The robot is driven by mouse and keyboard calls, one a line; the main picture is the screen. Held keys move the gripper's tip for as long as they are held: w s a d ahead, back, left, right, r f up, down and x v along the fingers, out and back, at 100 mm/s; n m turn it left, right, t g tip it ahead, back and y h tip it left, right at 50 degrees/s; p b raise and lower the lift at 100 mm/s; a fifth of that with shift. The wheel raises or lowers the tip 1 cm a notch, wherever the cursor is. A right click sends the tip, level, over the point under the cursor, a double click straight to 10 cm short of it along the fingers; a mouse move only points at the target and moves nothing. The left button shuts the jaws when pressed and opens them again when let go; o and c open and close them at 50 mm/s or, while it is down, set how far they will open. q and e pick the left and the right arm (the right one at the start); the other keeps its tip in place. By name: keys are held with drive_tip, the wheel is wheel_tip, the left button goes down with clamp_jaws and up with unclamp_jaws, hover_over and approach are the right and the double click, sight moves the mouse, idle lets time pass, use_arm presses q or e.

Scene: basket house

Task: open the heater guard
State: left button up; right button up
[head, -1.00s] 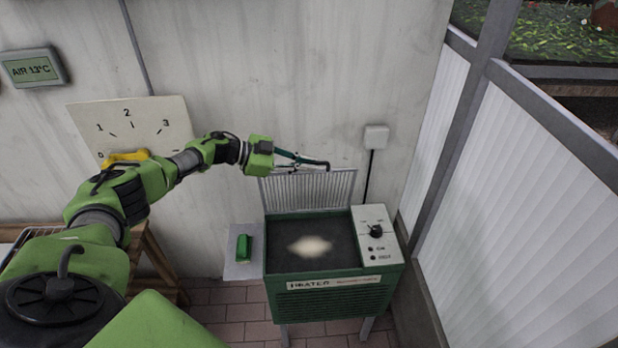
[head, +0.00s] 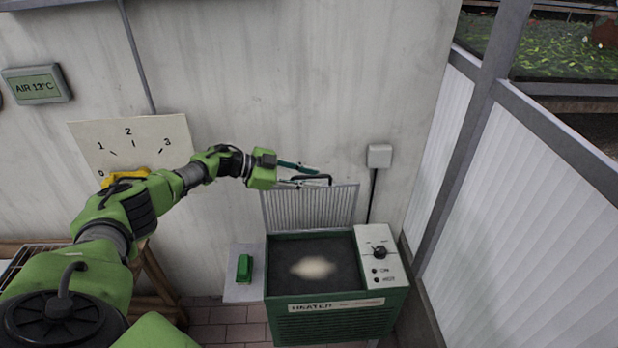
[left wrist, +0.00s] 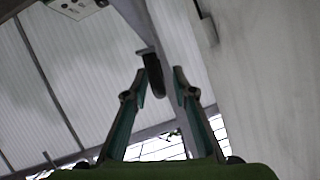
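The heater (head: 330,331) is a green box with a dark top bed against the wall. Its guard (head: 308,210), a ribbed grey panel, stands upright along the heater's back edge, so the top is uncovered. A black handle (head: 328,179) is at the guard's top edge. My left gripper (head: 309,178) is at this handle with its fingers apart. In the left wrist view the open fingers (left wrist: 160,74) have the dark handle (left wrist: 153,72) between or just beyond their tips; contact cannot be told. My right gripper is not in view.
A control panel (head: 373,240) with a black knob is on the heater's right side. A green block (head: 244,268) sits on a pale side shelf (head: 236,293). A dial board (head: 150,135) and a wall socket (head: 379,155) are on the wall. A ribbed partition (head: 510,220) stands at right.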

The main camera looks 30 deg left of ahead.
use_arm(q)
drive_tip(key=shift+r, duration=0.4)
wheel_tip(320, 180, up, 9)
drive_tip(key=shift+r, duration=0.1)
idle(0.5)
